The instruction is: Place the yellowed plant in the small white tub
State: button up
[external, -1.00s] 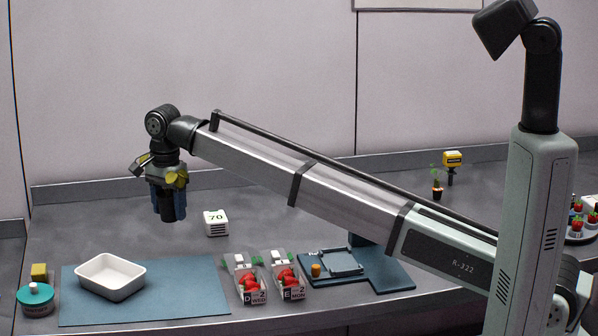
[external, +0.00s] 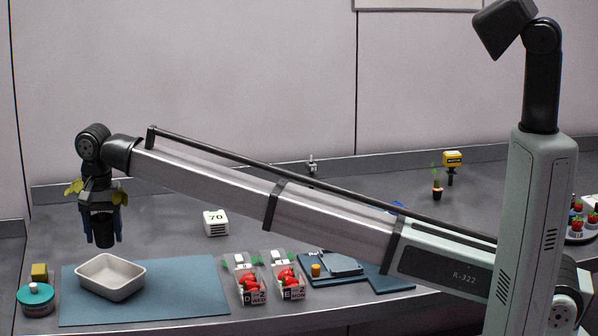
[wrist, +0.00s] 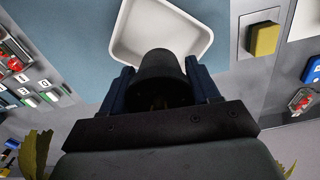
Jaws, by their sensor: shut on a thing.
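The yellowed plant shows as a black pot (external: 104,231) with yellow-green leaves (external: 74,187) sticking out around my wrist. My gripper (external: 103,238) is shut on the pot, with one blue finger on each side. The small white tub (external: 112,273) stands on the blue mat, and its inside looks empty. The pot hangs above the tub, near its far side. In the wrist view the pot (wrist: 160,75) covers the near part of the tub (wrist: 203,45). The plant's stem is hidden by my gripper.
A yellow sponge-like block (external: 39,271) and a teal jar (external: 36,299) stand left of the blue mat (external: 190,288). Two strawberry punnets (external: 250,283) are right of it. A white "70" block (external: 215,222) is behind. A green potted plant (external: 437,188) stands farther back.

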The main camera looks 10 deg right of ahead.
aim_at(112, 285)
jog(key=shift+n, duration=0.6)
jog(key=shift+f, duration=0.15)
notch_tip(112, 285, down, 10)
jog(key=shift+r, duration=0.15)
jog(key=o, duration=1.1)
notch_tip(112, 285, up, 12)
jog(key=shift+r, duration=0.1)
